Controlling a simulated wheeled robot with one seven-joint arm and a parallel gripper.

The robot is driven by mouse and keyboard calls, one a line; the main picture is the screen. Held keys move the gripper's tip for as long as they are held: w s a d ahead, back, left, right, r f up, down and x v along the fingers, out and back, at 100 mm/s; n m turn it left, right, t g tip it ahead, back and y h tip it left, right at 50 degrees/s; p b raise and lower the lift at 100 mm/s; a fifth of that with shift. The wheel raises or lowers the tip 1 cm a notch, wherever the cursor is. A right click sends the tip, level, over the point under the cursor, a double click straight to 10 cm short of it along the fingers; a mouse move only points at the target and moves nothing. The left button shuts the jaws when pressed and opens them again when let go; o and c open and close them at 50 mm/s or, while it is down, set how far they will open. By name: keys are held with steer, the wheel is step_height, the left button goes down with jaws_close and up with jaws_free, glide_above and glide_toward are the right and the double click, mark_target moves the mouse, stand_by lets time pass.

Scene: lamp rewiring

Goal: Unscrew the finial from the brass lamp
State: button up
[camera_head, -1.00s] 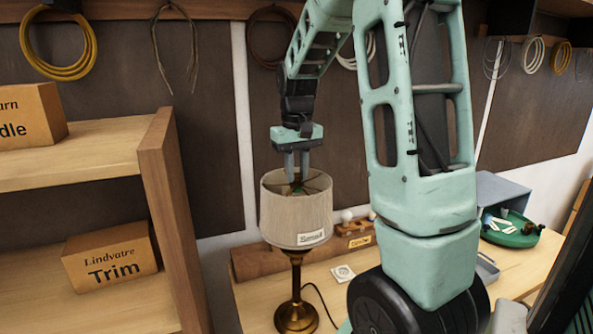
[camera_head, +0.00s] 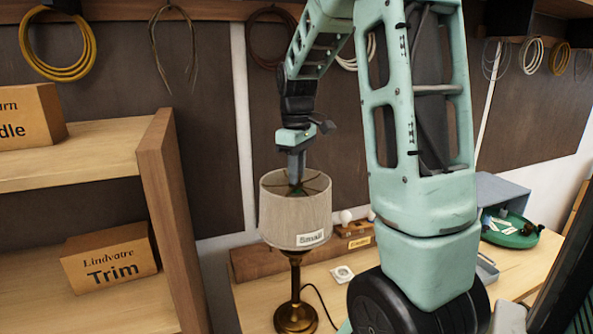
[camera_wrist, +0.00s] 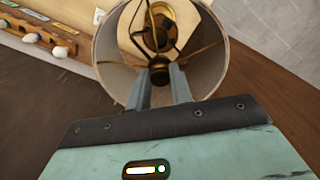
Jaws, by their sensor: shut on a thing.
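The brass lamp (camera_head: 295,275) stands upright on the workbench, its round base (camera_head: 296,317) near the bench's front. A beige fabric shade (camera_head: 285,215) with a "Small" label is on it, open at the top. My gripper (camera_head: 296,183) points straight down into the shade's top opening. In the wrist view the fingers (camera_wrist: 163,98) are closed at the dark finial (camera_wrist: 159,73), at the centre where the shade's spokes meet. The finial is mostly hidden by the fingertips, and I cannot tell how far it is unscrewed.
A wooden rack with bulbs (camera_head: 355,230) stands behind the lamp. A green tray (camera_head: 510,231) with small parts lies at the right. A shelf with a "Trim" box (camera_head: 110,258) is at the left. A dark cord runs from the lamp base across the bench.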

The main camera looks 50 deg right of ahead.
steer(key=shift+r, duration=1.8)
